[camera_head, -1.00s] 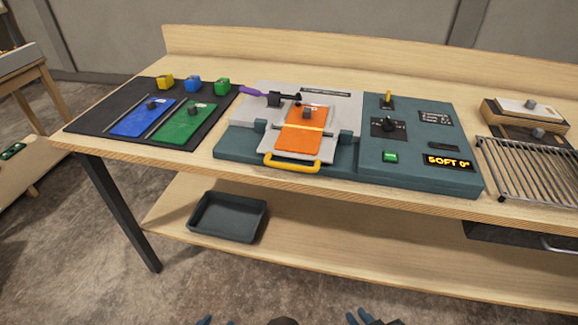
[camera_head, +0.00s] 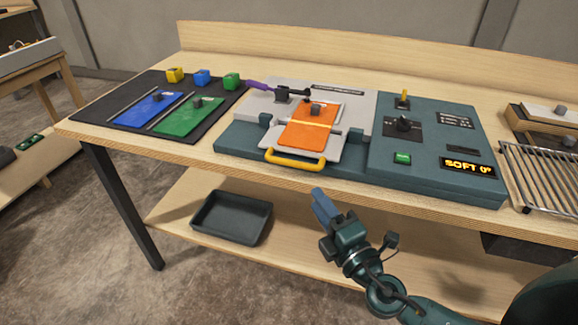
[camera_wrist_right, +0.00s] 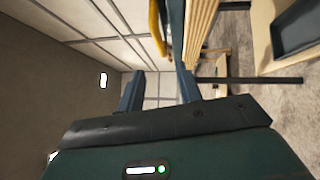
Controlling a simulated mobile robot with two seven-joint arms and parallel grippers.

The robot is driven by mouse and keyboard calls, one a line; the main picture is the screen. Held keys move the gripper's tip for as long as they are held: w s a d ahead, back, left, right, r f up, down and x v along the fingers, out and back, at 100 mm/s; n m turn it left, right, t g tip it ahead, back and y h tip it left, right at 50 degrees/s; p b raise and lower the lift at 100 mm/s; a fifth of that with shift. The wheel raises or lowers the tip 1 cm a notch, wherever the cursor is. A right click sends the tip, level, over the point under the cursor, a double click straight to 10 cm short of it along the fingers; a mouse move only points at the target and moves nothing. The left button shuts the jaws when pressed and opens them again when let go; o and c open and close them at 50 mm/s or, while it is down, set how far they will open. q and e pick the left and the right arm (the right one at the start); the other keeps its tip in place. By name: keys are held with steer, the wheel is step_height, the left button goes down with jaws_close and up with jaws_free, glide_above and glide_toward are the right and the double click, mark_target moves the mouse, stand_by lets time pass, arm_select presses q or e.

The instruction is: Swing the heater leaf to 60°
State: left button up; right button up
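The heater leaf appears to be the light grey plate with an orange panel (camera_head: 308,131) on the teal console (camera_head: 240,140). It lies flat, with a yellow bar handle (camera_head: 295,161) at its front edge. The console display (camera_head: 467,168) reads "SOFT 0°". My right gripper (camera_head: 322,206) is in front of the bench edge, below and right of the handle, touching nothing. In the right wrist view its two fingers (camera_wrist_right: 159,88) stand apart with nothing between them, and the yellow handle (camera_wrist_right: 156,28) shows beyond. My left gripper is out of view.
A purple-handled clamp (camera_head: 283,94) sits behind the leaf. A dark mat (camera_head: 98,108) with blue and green panels lies left. A wire rack (camera_head: 545,178) stands right. A tray (camera_head: 232,218) is on the lower shelf.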

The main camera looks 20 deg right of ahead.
steer(key=p+x, duration=0.2)
steer(key=x, duration=0.9)
steer(key=shift+p, duration=0.35)
steer(key=shift+w, duration=0.1)
steer(key=shift+c, duration=0.2)
jaws_close()
